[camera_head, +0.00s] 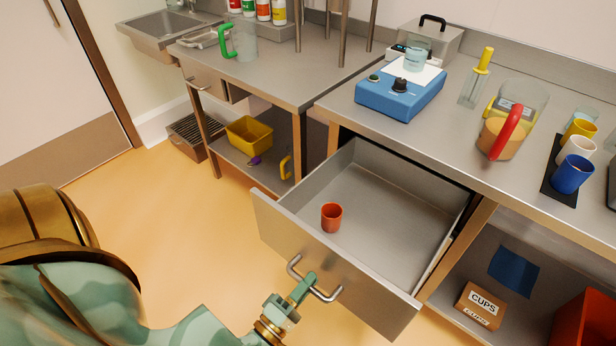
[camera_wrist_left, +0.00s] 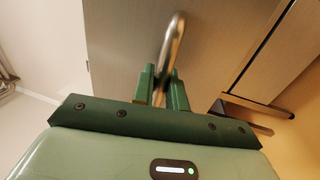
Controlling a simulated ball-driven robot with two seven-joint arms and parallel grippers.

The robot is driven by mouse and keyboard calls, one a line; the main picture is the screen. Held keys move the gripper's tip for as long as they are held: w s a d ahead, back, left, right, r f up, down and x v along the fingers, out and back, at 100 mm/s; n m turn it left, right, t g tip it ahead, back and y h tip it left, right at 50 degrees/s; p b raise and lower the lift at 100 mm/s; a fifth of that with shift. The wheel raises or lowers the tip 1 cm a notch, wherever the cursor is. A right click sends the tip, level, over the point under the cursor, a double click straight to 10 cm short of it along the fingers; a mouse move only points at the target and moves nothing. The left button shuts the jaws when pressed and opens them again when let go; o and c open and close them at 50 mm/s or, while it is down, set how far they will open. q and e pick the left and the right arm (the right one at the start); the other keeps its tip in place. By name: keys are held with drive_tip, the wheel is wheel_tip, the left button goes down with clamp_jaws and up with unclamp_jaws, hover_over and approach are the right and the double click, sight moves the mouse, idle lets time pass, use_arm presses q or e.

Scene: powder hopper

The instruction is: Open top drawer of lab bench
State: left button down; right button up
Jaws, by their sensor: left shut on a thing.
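The top drawer (camera_head: 352,270) of the lab bench (camera_head: 335,107) is pulled well out, and its inside shows. An orange-red cup (camera_head: 331,217) stands in it near the front panel. The drawer's metal bar handle (camera_head: 326,296) is on the front panel. My left gripper (camera_head: 305,284) is shut on the handle, around the middle of the bar. In the left wrist view the handle (camera_wrist_left: 174,48) passes between the two green fingers of my left gripper (camera_wrist_left: 164,88). My right gripper is not in view.
On the bench stand a blue device (camera_head: 400,97), a pitcher with a red handle (camera_head: 505,135) and several cups (camera_head: 573,173) on a dark mat. A box labelled CUPS (camera_head: 480,305) is on the lower shelf. The orange floor (camera_head: 190,215) left of the drawer is clear.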

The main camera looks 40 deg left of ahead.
use_arm(q)
drive_tip(key=c, duration=1.5)
unclamp_jaws()
drive_tip(key=s+f, duration=0.3)
drive_tip(key=s, duration=1.3)
drive_tip(key=shift+a+f+b, duration=0.15)
drive_tip(key=shift+a+b, duration=0.15)
drive_tip(key=shift+b, duration=0.1)
